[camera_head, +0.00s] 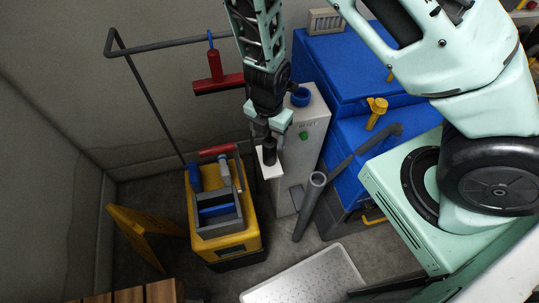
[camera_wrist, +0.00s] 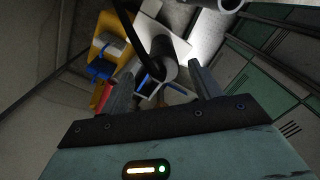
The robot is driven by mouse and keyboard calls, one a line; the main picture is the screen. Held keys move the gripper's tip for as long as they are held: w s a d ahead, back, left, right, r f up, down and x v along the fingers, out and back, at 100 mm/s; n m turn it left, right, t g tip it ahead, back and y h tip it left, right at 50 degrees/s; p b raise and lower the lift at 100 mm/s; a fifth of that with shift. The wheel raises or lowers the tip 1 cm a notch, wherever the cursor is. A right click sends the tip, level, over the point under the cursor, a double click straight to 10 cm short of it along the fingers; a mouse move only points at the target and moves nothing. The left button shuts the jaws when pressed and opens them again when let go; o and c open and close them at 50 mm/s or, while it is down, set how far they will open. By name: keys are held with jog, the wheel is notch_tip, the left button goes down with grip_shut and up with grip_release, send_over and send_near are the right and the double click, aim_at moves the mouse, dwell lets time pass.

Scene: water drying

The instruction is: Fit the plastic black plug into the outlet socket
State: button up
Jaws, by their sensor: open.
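The black plug (camera_head: 269,153) stands upright on a small white ledge (camera_head: 271,171) on the front of a pale cabinet. In the wrist view the plug (camera_wrist: 163,70) shows between and beyond my fingertips, with a dark cable across it. My gripper (camera_head: 265,134) points down just above the plug. Its two fingers (camera_wrist: 160,76) are spread apart and hold nothing; whether they touch the plug I cannot tell. A blue round fitting (camera_head: 301,97), which looks like the socket, sits on top of the cabinet, right of my gripper. Its opening is not clear.
The pale cabinet (camera_head: 312,150) has a green button. A grey pipe (camera_head: 310,205) leans in front of it. Blue crates (camera_head: 345,75) with a yellow valve (camera_head: 376,108) are at the right. A red squeegee (camera_head: 216,78) hangs at the left.

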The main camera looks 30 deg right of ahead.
aim_at(270, 149)
notch_tip(270, 149, down, 7)
jog(key=b, duration=0.4)
jog(key=shift+s+d+r, duration=0.15)
jog(key=shift+r, duration=0.05)
jog(key=c, duration=1.1)
